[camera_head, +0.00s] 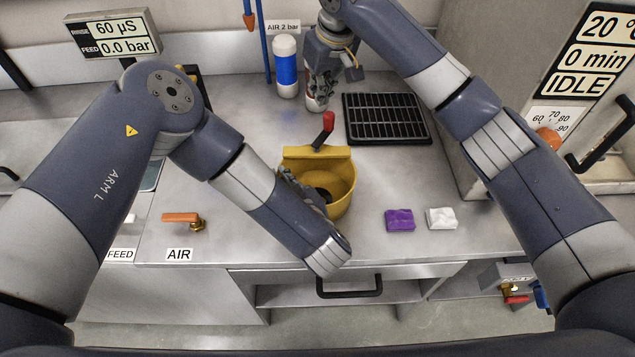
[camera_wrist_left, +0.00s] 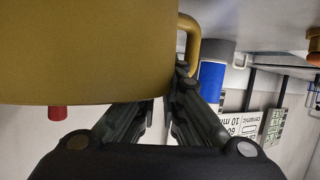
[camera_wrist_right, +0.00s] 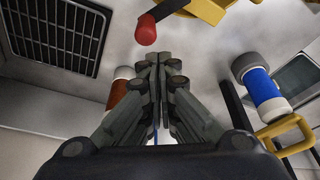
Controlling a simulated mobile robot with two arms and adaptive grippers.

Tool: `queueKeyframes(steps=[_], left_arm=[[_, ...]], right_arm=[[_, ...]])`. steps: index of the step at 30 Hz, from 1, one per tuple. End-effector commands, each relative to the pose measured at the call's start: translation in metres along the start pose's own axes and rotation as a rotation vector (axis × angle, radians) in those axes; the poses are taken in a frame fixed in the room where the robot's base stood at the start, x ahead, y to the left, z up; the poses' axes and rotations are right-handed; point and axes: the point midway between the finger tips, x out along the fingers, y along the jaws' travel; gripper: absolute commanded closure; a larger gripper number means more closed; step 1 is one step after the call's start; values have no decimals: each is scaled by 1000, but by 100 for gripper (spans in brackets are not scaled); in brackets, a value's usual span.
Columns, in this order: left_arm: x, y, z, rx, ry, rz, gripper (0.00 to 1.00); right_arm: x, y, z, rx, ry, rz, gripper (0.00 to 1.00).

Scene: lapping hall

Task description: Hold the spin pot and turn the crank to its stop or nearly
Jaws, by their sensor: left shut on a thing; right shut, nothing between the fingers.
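The yellow spin pot (camera_head: 342,186) stands on the steel bench in the head view, and its wall fills the top of the left wrist view (camera_wrist_left: 90,50). Its crank has a red knob (camera_head: 328,121) at the pot's far side, also seen in the right wrist view (camera_wrist_right: 146,30). My left gripper (camera_head: 291,180) is at the pot's near left side, shut on the pot's handle (camera_wrist_left: 190,40); the forearm hides part of the grip. My right gripper (camera_head: 319,90) is shut and empty, behind the crank and apart from the red knob.
A white and reddish-brown container (camera_wrist_right: 122,92) is close beside my right gripper. A blue-banded bottle (camera_head: 286,67) stands at the back. A black grid (camera_head: 387,118) lies right of the crank. Purple (camera_head: 400,220) and white (camera_head: 441,218) blocks lie right of the pot.

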Motion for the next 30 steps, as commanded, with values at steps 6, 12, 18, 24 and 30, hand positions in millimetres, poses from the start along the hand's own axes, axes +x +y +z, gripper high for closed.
queueKeyframes(steps=[6, 12, 18, 24, 30], left_arm=[[0, -4, 8, 11, -18, -5, 100], [-1, -4, 8, 11, -18, -5, 100], [-1, -3, 8, 12, -19, -4, 100], [-1, -3, 8, 12, -19, -4, 100], [-1, -3, 8, 12, -19, -4, 100]], right_arm=[[0, -1, 0, -2, 0, -2, 100], [-1, -1, 0, 42, -9, -2, 59], [-11, 5, 0, 303, -64, 11, 58], [-27, 11, 1, 686, -140, 49, 58], [-42, 14, 4, 1009, -200, 101, 58]])
